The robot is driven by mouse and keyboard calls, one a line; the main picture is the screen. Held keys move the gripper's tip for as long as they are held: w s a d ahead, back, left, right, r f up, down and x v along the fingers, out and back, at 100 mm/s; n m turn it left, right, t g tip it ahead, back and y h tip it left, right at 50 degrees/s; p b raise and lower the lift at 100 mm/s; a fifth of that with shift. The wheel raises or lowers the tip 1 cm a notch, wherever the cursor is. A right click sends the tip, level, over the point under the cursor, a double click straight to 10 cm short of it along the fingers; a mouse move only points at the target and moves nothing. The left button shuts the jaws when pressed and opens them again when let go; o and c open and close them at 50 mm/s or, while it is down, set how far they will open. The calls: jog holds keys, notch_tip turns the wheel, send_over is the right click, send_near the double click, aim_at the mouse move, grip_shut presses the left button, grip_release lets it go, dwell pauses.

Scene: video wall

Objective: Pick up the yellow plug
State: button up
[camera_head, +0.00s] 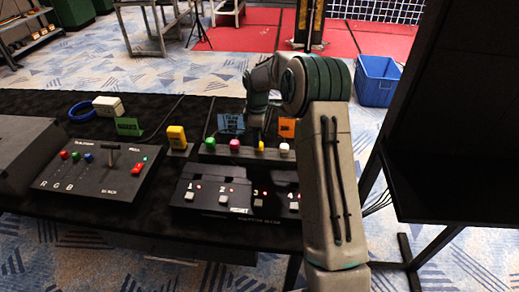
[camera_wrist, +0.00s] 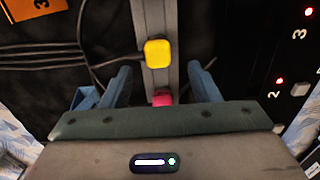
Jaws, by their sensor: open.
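The yellow plug (camera_head: 260,147) sits upright in a dark rail (camera_head: 245,155) on the black table, between a pink plug (camera_head: 235,145) and a white plug (camera_head: 284,149). In the wrist view the yellow plug (camera_wrist: 158,53) lies just above the line between my fingertips. My gripper (camera_wrist: 160,70) is open and empty, its fingers on either side of the rail. The pink plug (camera_wrist: 162,98) shows partly, low between the fingers. In the head view my arm hides most of the gripper; whether the fingers are level with the plug is unclear.
A green plug (camera_head: 208,142) stands at the rail's left end. In front lies a black panel with numbered buttons (camera_head: 235,197). A yellow block (camera_head: 177,137) and a control box with a lever (camera_head: 97,170) are to the left. Cables run beside the rail. A dark screen stands right.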

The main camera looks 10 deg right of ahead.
aim_at(259, 150)
jog(key=shift+d+f+p, duration=0.15)
jog(key=shift+f+p, duration=0.05)
jog(key=shift+f, duration=1.25)
jog(key=shift+d+f+p, duration=0.15)
jog(key=shift+f+p, duration=0.05)
jog(key=shift+f, duration=1.2)
jog(key=c, duration=1)
jog(key=shift+r, duration=0.1)
jog(key=shift+c, duration=0.2)
